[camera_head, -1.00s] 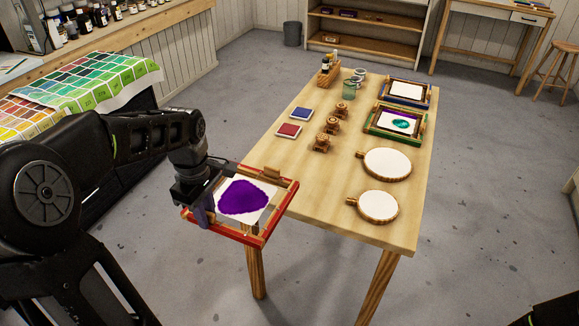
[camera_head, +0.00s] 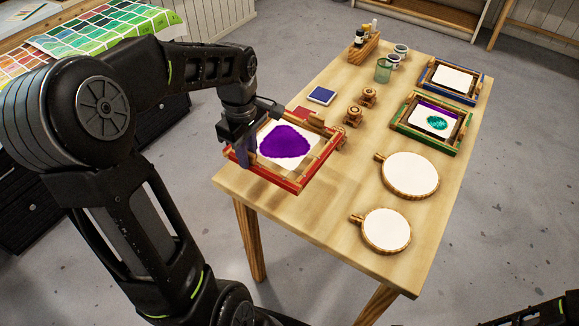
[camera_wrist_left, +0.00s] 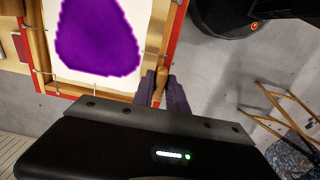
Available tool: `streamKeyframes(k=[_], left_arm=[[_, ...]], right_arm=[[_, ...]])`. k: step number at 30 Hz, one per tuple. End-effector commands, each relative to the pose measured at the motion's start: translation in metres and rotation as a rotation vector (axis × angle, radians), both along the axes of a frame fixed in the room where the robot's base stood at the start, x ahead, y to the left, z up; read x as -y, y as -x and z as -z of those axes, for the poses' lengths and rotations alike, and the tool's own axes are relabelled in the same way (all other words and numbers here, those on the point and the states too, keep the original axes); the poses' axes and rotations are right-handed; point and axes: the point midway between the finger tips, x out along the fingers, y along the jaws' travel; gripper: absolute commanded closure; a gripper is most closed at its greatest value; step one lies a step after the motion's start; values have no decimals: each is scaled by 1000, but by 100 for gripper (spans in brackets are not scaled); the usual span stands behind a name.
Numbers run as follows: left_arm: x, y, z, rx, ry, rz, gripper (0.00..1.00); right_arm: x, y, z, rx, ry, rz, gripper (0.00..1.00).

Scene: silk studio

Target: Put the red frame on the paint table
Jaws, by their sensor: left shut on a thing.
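The red frame (camera_head: 299,185) holds a white sheet with a purple patch. My left gripper (camera_head: 238,150) is shut on the red frame at its left side, by a wooden peg or handle. In the left wrist view the gripper (camera_wrist_left: 163,90) shows its fingers closed around that wooden piece, with the frame (camera_wrist_left: 168,40) beyond. The frame is over the near left part of the paint table (camera_head: 325,225). I cannot tell whether it touches the tabletop. My right gripper is not in view.
A red pad (camera_head: 301,114) is partly hidden behind the frame, close to a blue pad (camera_head: 321,95) and small wooden pieces (camera_head: 353,116). A green frame (camera_head: 432,123), a blue frame (camera_head: 449,81) and two round hoops (camera_head: 409,174) lie to the right. Bare wood lies between.

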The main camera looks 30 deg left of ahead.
Motion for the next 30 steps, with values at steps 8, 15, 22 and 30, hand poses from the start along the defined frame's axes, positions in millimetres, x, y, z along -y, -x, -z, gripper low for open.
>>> streamKeyframes(k=[8,15,22,30], left_arm=[[0,1,13,-4,1,0,100],[0,1,54,-4,2,-1,100],[0,0,63,1,-1,0,100],[0,0,72,-2,1,0,100]], right_arm=[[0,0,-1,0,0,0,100],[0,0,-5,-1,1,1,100],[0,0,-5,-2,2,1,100],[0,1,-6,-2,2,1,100]])
